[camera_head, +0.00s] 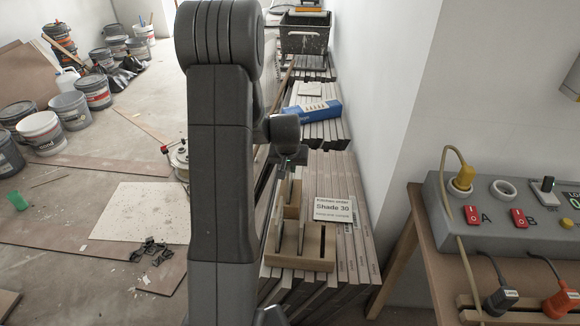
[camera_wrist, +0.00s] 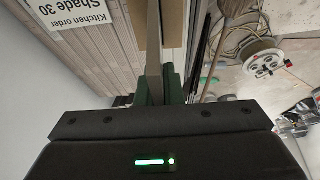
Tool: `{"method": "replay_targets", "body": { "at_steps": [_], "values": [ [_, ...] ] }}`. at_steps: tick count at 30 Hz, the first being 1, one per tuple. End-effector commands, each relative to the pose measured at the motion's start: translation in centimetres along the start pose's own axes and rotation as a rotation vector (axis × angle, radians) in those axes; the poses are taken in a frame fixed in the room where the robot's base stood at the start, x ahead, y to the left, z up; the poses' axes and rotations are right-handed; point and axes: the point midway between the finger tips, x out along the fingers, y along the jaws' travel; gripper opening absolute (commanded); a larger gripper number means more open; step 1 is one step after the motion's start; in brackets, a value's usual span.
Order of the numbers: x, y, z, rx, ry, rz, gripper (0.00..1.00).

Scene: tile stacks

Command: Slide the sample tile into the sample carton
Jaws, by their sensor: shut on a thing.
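A tan carton (camera_head: 318,258) with slots and thin upright tiles stands on the near tile stack, right of my arm in the head view. My gripper (camera_head: 289,172) is above its far end, partly hidden by my arm. In the wrist view my gripper (camera_wrist: 158,84) has its green-padded fingers shut on a thin grey-brown tile (camera_wrist: 154,48), seen edge-on. Tan carton parts (camera_wrist: 172,22) show on both sides of the tile's far end. I cannot tell whether the tile's lower edge is inside a slot or above it.
A "Kitchen order Shade 30" card (camera_head: 333,209) lies beside the carton. A blue box (camera_head: 313,111) lies on the stack behind, with a black crate (camera_head: 304,38) farther back. The wall (camera_head: 385,90) is close on the right. A bench (camera_head: 425,245) with a power box stands at right.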

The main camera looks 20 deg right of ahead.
Motion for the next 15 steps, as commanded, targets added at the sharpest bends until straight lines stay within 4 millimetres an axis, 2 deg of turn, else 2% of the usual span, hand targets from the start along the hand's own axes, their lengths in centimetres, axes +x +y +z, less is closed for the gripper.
{"method": "replay_targets", "body": {
  "at_steps": [15],
  "values": [
    [1.02, 0.00, 0.40, 0.000, 0.001, 0.000, 0.00]
  ]
}}
